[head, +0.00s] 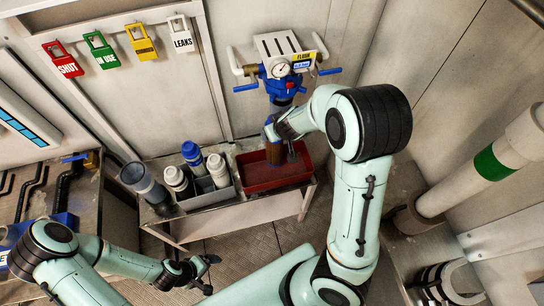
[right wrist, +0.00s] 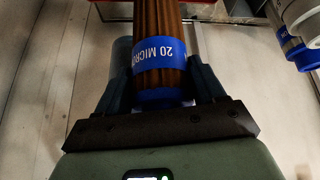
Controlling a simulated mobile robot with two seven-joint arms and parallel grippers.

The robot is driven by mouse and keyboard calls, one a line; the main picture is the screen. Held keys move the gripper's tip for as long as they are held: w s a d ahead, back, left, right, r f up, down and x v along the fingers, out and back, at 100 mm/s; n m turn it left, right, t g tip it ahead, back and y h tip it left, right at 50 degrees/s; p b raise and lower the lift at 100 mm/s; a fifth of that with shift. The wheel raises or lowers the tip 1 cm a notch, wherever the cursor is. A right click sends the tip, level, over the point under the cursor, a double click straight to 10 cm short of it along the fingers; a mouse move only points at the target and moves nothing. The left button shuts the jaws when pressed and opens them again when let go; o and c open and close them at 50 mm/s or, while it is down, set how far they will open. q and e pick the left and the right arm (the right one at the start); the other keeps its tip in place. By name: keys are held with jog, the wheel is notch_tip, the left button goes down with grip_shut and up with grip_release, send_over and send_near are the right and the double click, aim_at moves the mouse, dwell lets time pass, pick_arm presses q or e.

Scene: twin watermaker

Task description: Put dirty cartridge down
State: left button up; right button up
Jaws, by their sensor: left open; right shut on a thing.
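The dirty cartridge (right wrist: 159,35) is brown and pleated, with a blue band marked 20 MICRON. My right gripper (right wrist: 160,85) is shut on it near its blue end cap. In the head view the brown cartridge (head: 276,154) hangs about upright over the back of the red tray (head: 285,181), below the blue filter head (head: 283,90). I cannot tell whether its lower end touches the tray floor. My right gripper's fingers (head: 275,130) are partly hidden by the wrist. My left gripper (head: 207,273) is open and empty, low in front of the bench.
A grey caddy (head: 212,197) left of the red tray holds white cartridges, one blue-topped (head: 192,153). Coloured tags (head: 103,50) hang on the wall. A pipe with a green band (head: 493,163) is at right.

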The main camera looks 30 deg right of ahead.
aim_at(278, 148)
jog(key=f, duration=0.4)
jog(key=f+b, duration=0.1)
jog(key=f, duration=0.1)
jog(key=shift+s, duration=0.35)
notch_tip(278, 148, down, 4)
jog(key=shift+r+b, duration=0.1)
jog(key=shift+b, duration=0.95)
jog(key=shift+r, duration=0.2)
jog(key=shift+w+f, duration=0.2)
jog(key=shift+f, duration=0.05)
jog(key=o, duration=1.6)
jog(key=shift+o, duration=0.2)
jog(key=shift+s+r, duration=0.1)
jog(key=shift+s, duration=0.1)
pick_arm(q)
jog(key=s+f, duration=0.4)
jog(key=s, duration=0.1)
jog(key=shift+g, duration=0.3)
